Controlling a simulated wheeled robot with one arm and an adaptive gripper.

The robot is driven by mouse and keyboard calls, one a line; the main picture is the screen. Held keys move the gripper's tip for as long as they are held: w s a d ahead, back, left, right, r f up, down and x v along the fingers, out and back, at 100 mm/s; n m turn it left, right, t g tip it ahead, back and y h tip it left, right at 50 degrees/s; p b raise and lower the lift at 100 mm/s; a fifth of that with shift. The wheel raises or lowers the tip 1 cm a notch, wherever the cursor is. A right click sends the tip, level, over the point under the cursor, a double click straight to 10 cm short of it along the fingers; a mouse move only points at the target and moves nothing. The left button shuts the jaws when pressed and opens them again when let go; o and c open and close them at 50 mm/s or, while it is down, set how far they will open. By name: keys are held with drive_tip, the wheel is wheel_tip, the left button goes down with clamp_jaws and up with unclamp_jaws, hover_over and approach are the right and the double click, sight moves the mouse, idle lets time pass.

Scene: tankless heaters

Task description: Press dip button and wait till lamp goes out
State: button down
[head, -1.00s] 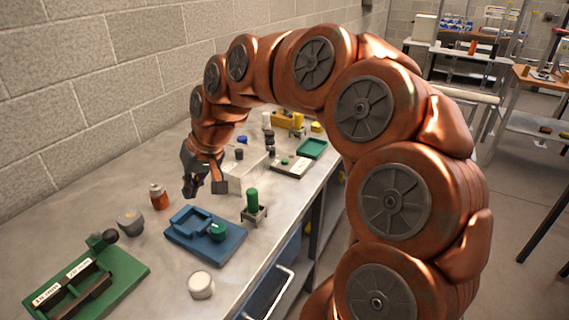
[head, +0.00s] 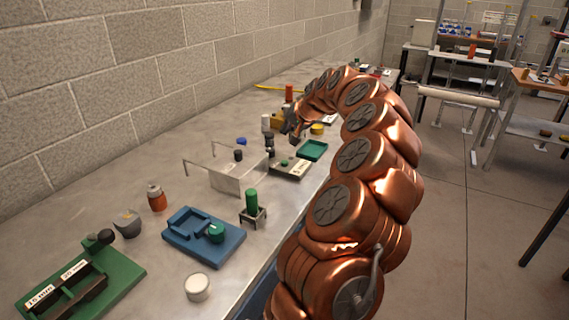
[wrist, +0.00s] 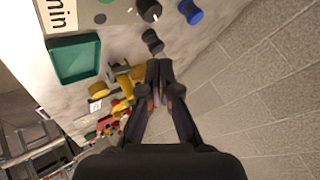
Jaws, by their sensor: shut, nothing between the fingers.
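My gripper (head: 293,128) is at the far part of the bench, above and beside a yellow block (head: 277,121). In the wrist view my gripper (wrist: 159,78) has its fingers together with nothing between them, pointing past the yellow pieces (wrist: 125,83). No part is marked clearly enough to tell as the dip button, and I cannot make out a lit lamp. A blue base (head: 190,243) with a green round knob (head: 216,232) sits nearer.
A green tray (head: 314,150) lies near the bench's right edge. The block wall bounds the left. Bare bench lies between wall and screen.

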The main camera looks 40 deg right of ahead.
sight(286, 162)
drive_tip(key=shift+f, duration=0.1)
idle(0.3)
wheel_tip(286, 162, down, 8)
drive_tip(key=shift+r+b, duration=0.15)
drive_tip(key=shift+b, duration=0.75)
drive_tip(key=shift+f, duration=0.5)
drive_tip(key=shift+b, duration=0.35)
idle(0.3)
drive_tip(key=shift+f+b, duration=0.4)
drive_tip(key=shift+f+b, duration=0.35)
drive_tip(key=shift+f, duration=0.1)
idle(0.8)
drive_tip(key=shift+r, duration=0.95)
